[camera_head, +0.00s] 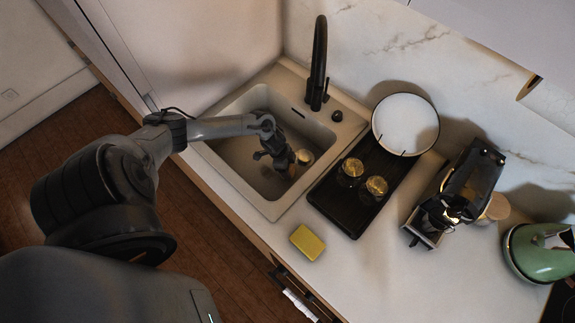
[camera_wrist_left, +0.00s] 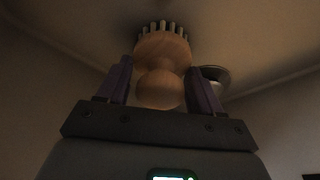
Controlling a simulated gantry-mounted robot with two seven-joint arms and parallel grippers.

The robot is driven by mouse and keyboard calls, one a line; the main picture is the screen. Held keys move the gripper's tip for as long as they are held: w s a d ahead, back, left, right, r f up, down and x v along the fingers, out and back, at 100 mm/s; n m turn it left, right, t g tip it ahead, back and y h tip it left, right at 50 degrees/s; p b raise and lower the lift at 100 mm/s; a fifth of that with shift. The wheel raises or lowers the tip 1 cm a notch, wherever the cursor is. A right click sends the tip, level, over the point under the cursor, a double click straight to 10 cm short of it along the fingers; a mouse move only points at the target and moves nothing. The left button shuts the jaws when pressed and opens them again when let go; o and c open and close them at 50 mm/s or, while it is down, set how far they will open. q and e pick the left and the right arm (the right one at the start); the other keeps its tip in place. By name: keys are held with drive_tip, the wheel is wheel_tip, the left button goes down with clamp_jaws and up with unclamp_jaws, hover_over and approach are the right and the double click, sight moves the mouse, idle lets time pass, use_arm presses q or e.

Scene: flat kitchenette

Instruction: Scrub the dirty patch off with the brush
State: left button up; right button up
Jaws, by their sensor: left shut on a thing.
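My left gripper (camera_head: 284,162) reaches down into the sink (camera_head: 235,170). In the left wrist view its two purple-tinted fingers (camera_wrist_left: 160,88) are shut on the brush (camera_wrist_left: 162,60), one on each side of its round wooden knob. The brush has a wooden head with pale bristles pointing away from the gripper, toward the sink surface. I cannot tell whether the bristles touch it. In the head view the brush is mostly hidden by the gripper. I cannot make out a clear dirty patch; the sink surface near the bristles is dim. My right gripper is not in view.
A round metal drain (camera_wrist_left: 214,75) lies beside the brush. A black faucet (camera_head: 319,65) stands behind the sink. A black tray (camera_head: 340,212) with two glasses and a white plate (camera_head: 405,124) is to the right. A yellow sponge (camera_head: 307,242) lies on the front counter.

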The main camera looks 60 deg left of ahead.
sight(291, 166)
use_arm(q)
drive_tip(key=shift+w+d, duration=0.1)
drive_tip(key=shift+d, duration=0.3)
wheel_tip(291, 166, up, 3)
drive_tip(key=p, duration=0.3)
drive_tip(key=shift+r, duration=0.2)
drive_tip(key=shift+a+r+p, duration=0.15)
drive_tip(key=shift+r+p, duration=0.15)
drive_tip(key=shift+r, duration=0.05)
drive_tip(key=shift+d+r+p, duration=0.2)
drive_tip(key=shift+r+p, duration=0.5)
drive_tip(key=shift+p, duration=0.1)
drive_tip(key=shift+r+p, duration=1.3)
